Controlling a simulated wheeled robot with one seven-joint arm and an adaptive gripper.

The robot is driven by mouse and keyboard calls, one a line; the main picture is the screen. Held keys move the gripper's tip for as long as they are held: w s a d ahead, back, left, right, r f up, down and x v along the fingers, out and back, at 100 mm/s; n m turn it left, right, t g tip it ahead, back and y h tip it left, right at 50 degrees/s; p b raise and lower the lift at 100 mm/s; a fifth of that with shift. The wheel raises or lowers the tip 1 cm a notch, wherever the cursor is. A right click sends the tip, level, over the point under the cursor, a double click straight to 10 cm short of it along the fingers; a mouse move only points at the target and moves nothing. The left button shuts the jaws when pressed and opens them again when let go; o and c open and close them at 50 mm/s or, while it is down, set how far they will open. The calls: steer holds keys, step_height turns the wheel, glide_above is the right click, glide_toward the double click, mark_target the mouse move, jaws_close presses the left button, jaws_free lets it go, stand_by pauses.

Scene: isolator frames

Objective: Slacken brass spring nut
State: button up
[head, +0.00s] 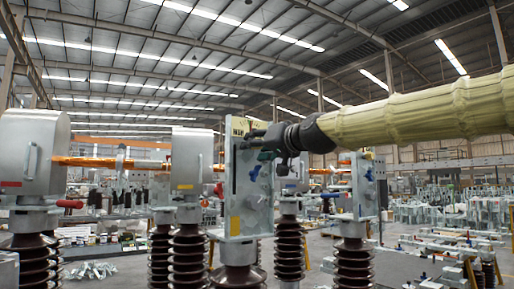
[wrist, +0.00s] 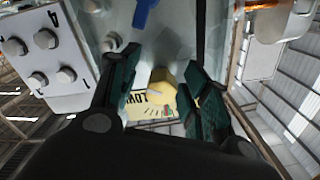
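A rounded yellow, brass-coloured piece (wrist: 166,86), which looks like the spring nut, shows between my fingers in the wrist view. My gripper (wrist: 160,84) has its green-padded fingers apart, one on each side of it. The right finger covers part of its edge, and I cannot tell whether either finger touches it. In the head view my gripper (head: 265,137) is at the upper part of an upright grey metal plate (head: 250,190). The nut cannot be made out there.
A yellow label (wrist: 150,108) lies behind the fingers, and a blue part (wrist: 145,12) is above them. A bolted plate (wrist: 42,55) stands close at left. Brown ribbed insulators (head: 188,258) and metal housings (head: 30,155) stand left of the plate.

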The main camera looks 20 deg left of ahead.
steer(key=shift+a, duration=0.1)
steer(key=v, duration=1.2)
stand_by(0.4)
